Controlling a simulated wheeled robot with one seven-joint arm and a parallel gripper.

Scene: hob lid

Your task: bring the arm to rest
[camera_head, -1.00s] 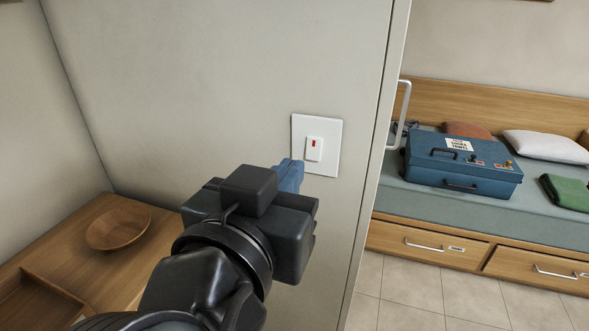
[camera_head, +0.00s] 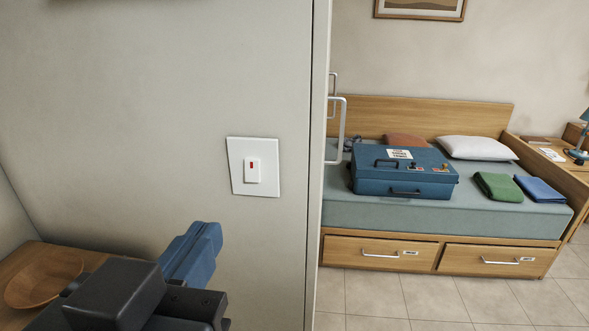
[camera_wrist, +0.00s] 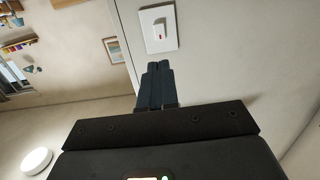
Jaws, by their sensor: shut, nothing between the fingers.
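My gripper (camera_head: 203,237) is at the lower left of the head view, with its blue fingers closed together and nothing between them. It stands in front of the grey wall panel, below and left of a white wall switch (camera_head: 253,168) with a small red mark. In the wrist view the shut fingers (camera_wrist: 156,68) point toward the switch (camera_wrist: 160,30), apart from it as far as I can tell. Most of my arm is out of the head view.
A wooden bowl (camera_head: 43,277) sits on a wooden top at the lower left, near my gripper. The panel's edge is right of the switch. Beyond it, a bed with drawers (camera_head: 400,254) holds a blue case (camera_head: 403,172). Tiled floor (camera_head: 400,300) lies clear in front.

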